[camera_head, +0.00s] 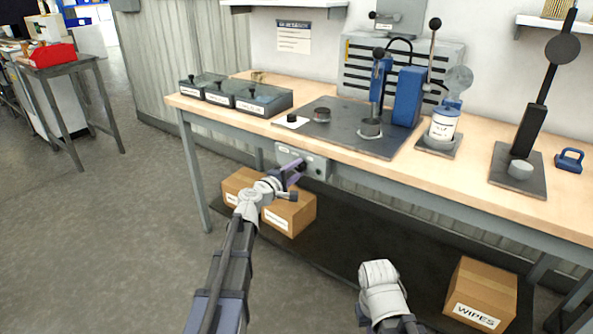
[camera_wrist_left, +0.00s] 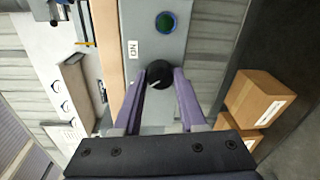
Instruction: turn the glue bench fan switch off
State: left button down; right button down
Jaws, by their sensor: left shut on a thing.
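A grey switch box (camera_head: 318,171) is fixed under the front edge of the workbench. Part of the knob is hidden by the fingers in the head view. My right arm shows at the bottom, but its gripper fingers do not.
The bench top (camera_head: 225,103) holds lidded trays (camera_head: 263,99), a dark plate with a blue press (camera_head: 408,96), a white jar (camera_head: 442,125) and a lever press (camera_head: 525,140). Cardboard boxes (camera_head: 290,214) and a WIPES box (camera_head: 482,292) sit below.

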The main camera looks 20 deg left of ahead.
pick_arm(q)
jog(key=shift+c, duration=2.3)
grip_release()
jog(key=shift+s, duration=0.1)
jog(key=v, duration=0.7)
jog(key=shift+s+a+p, duration=0.15)
jog(key=shift+s+p, duration=0.15)
jog(key=shift+s, duration=0.05)
